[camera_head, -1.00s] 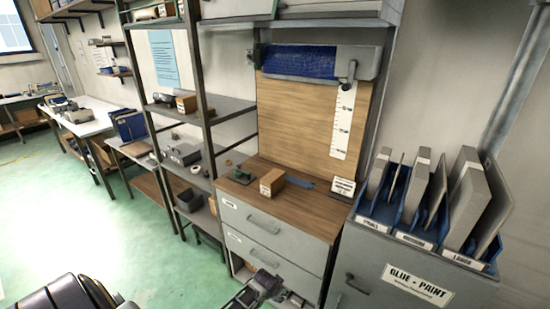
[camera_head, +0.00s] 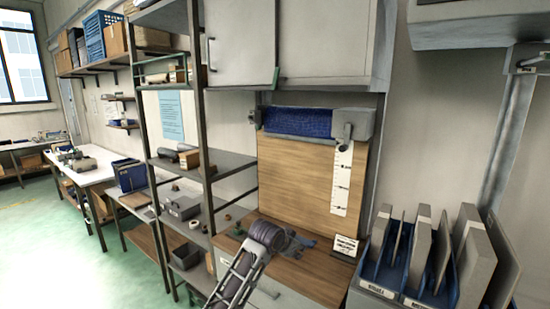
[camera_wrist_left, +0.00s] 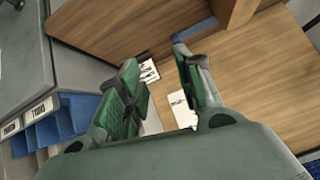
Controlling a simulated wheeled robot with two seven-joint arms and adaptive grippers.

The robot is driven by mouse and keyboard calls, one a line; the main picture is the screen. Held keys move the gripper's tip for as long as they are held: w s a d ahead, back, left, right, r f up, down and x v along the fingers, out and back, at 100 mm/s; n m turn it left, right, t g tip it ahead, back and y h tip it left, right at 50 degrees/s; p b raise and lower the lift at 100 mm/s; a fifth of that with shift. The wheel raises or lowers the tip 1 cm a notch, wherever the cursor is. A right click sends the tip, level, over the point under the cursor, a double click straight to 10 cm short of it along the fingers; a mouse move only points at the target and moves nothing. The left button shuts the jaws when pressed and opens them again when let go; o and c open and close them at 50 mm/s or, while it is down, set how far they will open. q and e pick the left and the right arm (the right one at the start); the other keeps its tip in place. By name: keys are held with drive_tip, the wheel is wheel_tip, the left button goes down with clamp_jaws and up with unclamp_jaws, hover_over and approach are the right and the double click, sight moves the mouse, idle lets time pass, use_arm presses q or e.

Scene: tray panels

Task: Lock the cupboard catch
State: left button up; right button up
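The grey upper cupboard (camera_head: 325,45) hangs over the wooden workbench in the head view, with its doors looking closed. A thin green bar (camera_head: 276,78) is at the lower door edge; I cannot tell whether it is the catch or how it is set. My left gripper (camera_head: 300,246) is over the bench top, well below the cupboard, partly hidden by its wrist. In the left wrist view its two green-padded fingers (camera_wrist_left: 160,88) are apart with nothing gripped between them. My right gripper is in neither view.
The wooden bench top (camera_head: 305,280) has a white label card (camera_head: 345,246) at its right. A blue roll (camera_head: 298,122) hangs under the cupboard. Blue bins with upright panels (camera_head: 395,262) stand at right, and an open metal shelf (camera_head: 220,165) at left.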

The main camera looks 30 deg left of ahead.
use_arm(q)
drive_tip(key=w+a+r+t, duration=0.1)
drive_tip(key=a+r+t, duration=0.15)
drive_tip(key=r, duration=1.25)
drive_tip(key=w+a+r+t, duration=0.1)
drive_tip(key=a+r+t, duration=0.15)
drive_tip(key=r, duration=1.25)
drive_tip(key=m+t+p, duration=0.1)
drive_tip(key=t, duration=0.3)
approach(277, 70)
drive_tip(key=shift+h, duration=0.3)
drive_tip(key=s, duration=0.4)
drive_tip(key=shift+s+a+r, duration=0.15)
drive_tip(key=shift+s+a, duration=0.2)
drive_tip(key=shift+w, duration=0.1)
drive_tip(key=shift+w+d+p, duration=0.15)
drive_tip(key=shift+w+p, duration=1)
drive_tip(key=shift+w, duration=2.25)
drive_tip(key=shift+w+d+p, duration=0.1)
drive_tip(key=shift+w+p, duration=1.05)
drive_tip(key=shift+w, duration=2.3)
clamp_jaws()
